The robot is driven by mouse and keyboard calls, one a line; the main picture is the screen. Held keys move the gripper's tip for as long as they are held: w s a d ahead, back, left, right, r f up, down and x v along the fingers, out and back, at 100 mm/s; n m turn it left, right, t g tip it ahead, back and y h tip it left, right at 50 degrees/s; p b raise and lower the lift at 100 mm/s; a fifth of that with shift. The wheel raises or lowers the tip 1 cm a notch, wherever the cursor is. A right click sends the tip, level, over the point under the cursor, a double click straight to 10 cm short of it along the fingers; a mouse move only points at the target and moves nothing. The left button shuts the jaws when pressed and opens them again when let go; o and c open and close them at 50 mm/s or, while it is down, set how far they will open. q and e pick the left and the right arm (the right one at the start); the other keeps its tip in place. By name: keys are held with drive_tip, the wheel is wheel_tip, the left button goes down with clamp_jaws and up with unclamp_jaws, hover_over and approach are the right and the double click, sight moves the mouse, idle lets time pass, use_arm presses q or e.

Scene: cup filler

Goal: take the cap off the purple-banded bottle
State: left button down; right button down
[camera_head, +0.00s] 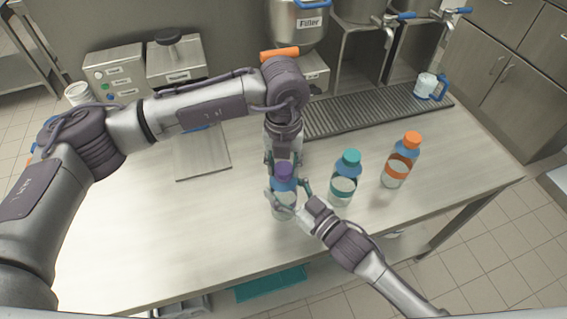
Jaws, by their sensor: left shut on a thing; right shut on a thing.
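The bottle (283,210) with a purple cap (284,171) stands upright on the steel counter, left of the other bottles. Its upper part is blue and its lower part clear; its band is largely hidden by fingers. My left gripper (284,163) comes down from above and is shut on the purple cap, which sits at the bottle's top. My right gripper (288,197) comes from the lower right and is shut around the bottle's body. Whether the cap is separated from the neck cannot be told.
A teal-capped bottle (344,180) stands close right of my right gripper, and an orange-capped bottle (401,160) farther right. A grey board (201,158) lies left. Behind are a drip grate (370,110), a white mug (426,86) and the filler (298,25). The counter's left front is clear.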

sight(283, 168)
use_arm(q)
drive_tip(key=shift+r, duration=0.2)
idle(0.3)
drive_tip(key=shift+r, duration=0.9)
drive_tip(key=shift+r, duration=0.1)
drive_tip(key=shift+r, duration=1.9)
use_arm(e)
drive_tip(key=shift+c, duration=0.3)
unclamp_jaws()
